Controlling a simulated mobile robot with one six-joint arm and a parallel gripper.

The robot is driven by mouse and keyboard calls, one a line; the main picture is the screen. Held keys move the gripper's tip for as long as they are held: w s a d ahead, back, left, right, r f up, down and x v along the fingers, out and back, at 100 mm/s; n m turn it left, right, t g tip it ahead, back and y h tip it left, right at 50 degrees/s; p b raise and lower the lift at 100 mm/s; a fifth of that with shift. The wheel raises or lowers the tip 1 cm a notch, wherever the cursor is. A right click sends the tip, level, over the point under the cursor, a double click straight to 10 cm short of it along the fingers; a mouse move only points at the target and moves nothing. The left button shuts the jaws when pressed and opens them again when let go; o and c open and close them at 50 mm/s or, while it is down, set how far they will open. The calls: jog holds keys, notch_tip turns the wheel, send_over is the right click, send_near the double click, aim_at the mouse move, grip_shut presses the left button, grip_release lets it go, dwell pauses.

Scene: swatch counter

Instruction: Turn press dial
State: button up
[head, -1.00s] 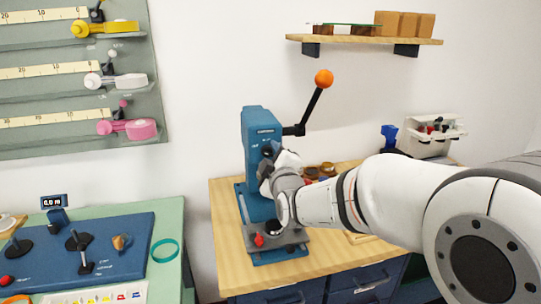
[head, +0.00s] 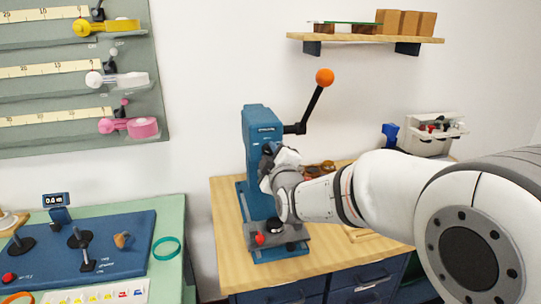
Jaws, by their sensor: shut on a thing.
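The blue press (head: 258,126) stands upright on the wooden counter, with a black lever ending in an orange ball (head: 324,77) raised to the upper right. The press dial (head: 267,149) shows as a small dark part on the front of the press head, mostly hidden by my gripper. My gripper (head: 268,160) is at the front of the press head, shut on the dial. Its fingertips are small and partly covered by my wrist. A grey press base with a red knob (head: 260,239) and a black round part (head: 274,224) sits below.
A green table (head: 177,213) with a blue board (head: 120,230) and a teal ring (head: 166,248) is at left. Small brown round items (head: 318,169) lie behind my arm. A white bin (head: 428,136) stands at right. A wall shelf (head: 365,37) hangs above.

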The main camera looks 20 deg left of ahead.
jog(key=shift+f+b, duration=0.2)
jog(key=shift+b, duration=0.35)
jog(key=shift+f+m+b, duration=0.1)
jog(key=shift+m+b, duration=0.6)
jog(key=shift+b, duration=0.1)
jog(key=m+b, duration=1.6)
jog(key=m, duration=0.1)
jog(key=shift+a, duration=0.1)
jog(key=m+b, duration=0.2)
jog(key=m, duration=0.3)
jog(key=o, duration=1)
jog(key=shift+r, duration=0.25)
